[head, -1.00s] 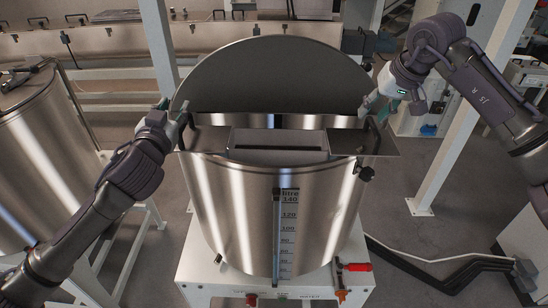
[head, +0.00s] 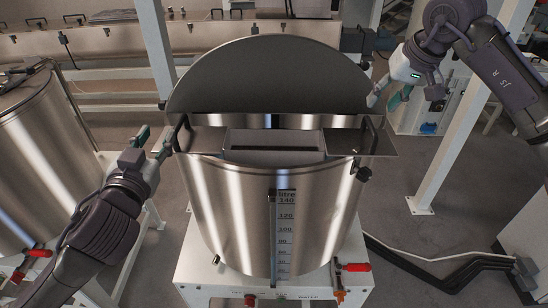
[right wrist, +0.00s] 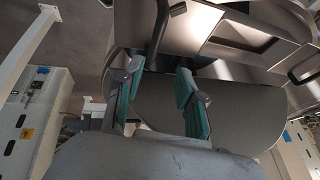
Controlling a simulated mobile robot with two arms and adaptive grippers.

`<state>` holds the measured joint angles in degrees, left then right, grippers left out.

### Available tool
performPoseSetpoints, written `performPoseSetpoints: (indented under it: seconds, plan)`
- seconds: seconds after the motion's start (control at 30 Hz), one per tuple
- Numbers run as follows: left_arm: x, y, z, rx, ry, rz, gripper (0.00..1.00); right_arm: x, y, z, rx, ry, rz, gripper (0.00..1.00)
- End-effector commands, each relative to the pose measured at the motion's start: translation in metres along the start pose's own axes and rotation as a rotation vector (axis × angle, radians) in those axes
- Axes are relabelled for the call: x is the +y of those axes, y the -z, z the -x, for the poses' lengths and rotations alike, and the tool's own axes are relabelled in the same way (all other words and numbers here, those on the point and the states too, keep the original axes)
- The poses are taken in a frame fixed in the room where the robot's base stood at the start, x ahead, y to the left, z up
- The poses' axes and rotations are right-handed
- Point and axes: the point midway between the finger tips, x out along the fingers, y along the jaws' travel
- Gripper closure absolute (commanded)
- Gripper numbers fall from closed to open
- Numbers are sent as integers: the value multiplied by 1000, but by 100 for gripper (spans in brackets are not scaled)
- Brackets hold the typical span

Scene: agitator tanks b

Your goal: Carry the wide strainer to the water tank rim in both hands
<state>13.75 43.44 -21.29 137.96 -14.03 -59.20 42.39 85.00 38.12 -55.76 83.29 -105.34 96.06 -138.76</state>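The wide strainer (head: 350,143) is a steel plate with a sunken middle, lying across the water tank rim with both ends overhanging. It has a black handle at its left end (head: 181,132) and one at its right end (head: 370,134). The water tank (head: 235,215) is a steel drum with a litre scale. My left gripper (head: 153,142) is open and empty, left of the left handle. My right gripper (head: 383,101) is open and empty, above and behind the right handle. In the right wrist view its parted green-padded fingers (right wrist: 157,98) have nothing between them.
A round lid (head: 270,72) stands raised behind the strainer. Another steel tank (head: 35,150) stands at the left. A white post (head: 460,115) rises at the right. The tank sits on a white stand (head: 195,270) with red-handled valves (head: 353,267).

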Motion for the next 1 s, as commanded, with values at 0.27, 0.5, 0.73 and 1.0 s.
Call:
performPoseSetpoints:
  seconds: [0.27, 0.5, 0.73, 1.0]
  plan:
    - [0, 0, 0, 0, 0, 0, 60, -2, -1, 58, 4, 0, 2, 61]
    - [0, 0, 0, 0, 0, 0, 60, -3, -2, 76, 1, -1, 1, 61]
    - [0, 0, 0, 0, 0, 0, 60, -3, -2, 78, 1, -1, 1, 61]
    - [-2, 11, 0, 0, -1, 2, 60, -5, 2, 87, 1, 0, 1, 61]
